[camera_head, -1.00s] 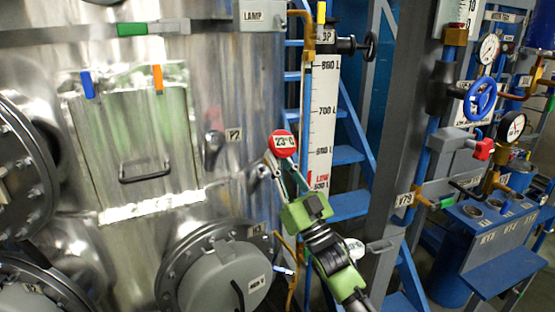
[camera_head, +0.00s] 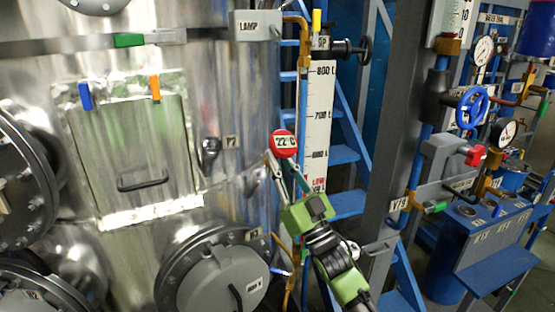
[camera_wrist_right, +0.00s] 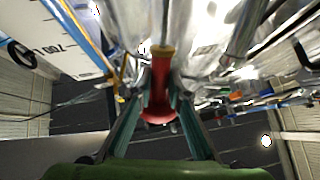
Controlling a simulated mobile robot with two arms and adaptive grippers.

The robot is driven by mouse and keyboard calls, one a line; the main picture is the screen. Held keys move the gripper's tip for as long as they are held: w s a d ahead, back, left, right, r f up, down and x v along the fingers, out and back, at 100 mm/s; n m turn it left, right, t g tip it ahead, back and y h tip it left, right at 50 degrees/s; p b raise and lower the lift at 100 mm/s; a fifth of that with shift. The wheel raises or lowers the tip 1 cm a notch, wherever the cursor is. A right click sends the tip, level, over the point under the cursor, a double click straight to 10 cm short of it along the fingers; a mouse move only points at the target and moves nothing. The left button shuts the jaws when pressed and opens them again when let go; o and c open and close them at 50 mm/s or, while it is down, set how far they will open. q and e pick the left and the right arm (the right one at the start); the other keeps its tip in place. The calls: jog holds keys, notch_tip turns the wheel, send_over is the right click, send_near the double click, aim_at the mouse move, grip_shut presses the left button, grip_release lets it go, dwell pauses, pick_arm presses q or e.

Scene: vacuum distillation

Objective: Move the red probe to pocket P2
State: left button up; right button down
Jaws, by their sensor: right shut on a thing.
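The red probe (camera_head: 284,143) has a round red head whose display reads about 22 °C in the head view. My right gripper (camera_head: 284,172) is shut on it and holds it in front of the tank, left of the level scale. In the right wrist view the red probe body (camera_wrist_right: 159,88) sits between the fingers of my right gripper (camera_wrist_right: 160,105), with a thin metal stem above a yellow collar. Pocket P2 (camera_head: 210,150) is a dark fitting on the tank wall beside a P2 label, left of the probe and apart from it. My left gripper is not in view.
The tank hatch panel (camera_head: 133,150) with a handle lies left of P2. A round grey manhole cover (camera_head: 222,280) is below. The level scale (camera_head: 319,115), blue ladder (camera_head: 347,155) and a grey column (camera_head: 395,130) stand to the right.

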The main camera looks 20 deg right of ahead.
aim_at(291, 155)
jog(key=shift+s+d+r+p, duration=0.2)
jog(key=shift+s+r+p, duration=0.5)
jog(key=shift+r, duration=0.15)
jog(key=shift+s, duration=0.1)
jog(key=shift+s+d+f, duration=0.25)
jog(key=shift+s+d, duration=0.1)
jog(key=shift+s, duration=0.65)
jog(key=shift+s+d+f, duration=0.25)
jog(key=shift+s+d, duration=0.05)
jog(key=shift+s, duration=0.75)
jog(key=shift+s+d+f, duration=0.25)
jog(key=shift+s+d, duration=0.1)
jog(key=shift+s, duration=0.65)
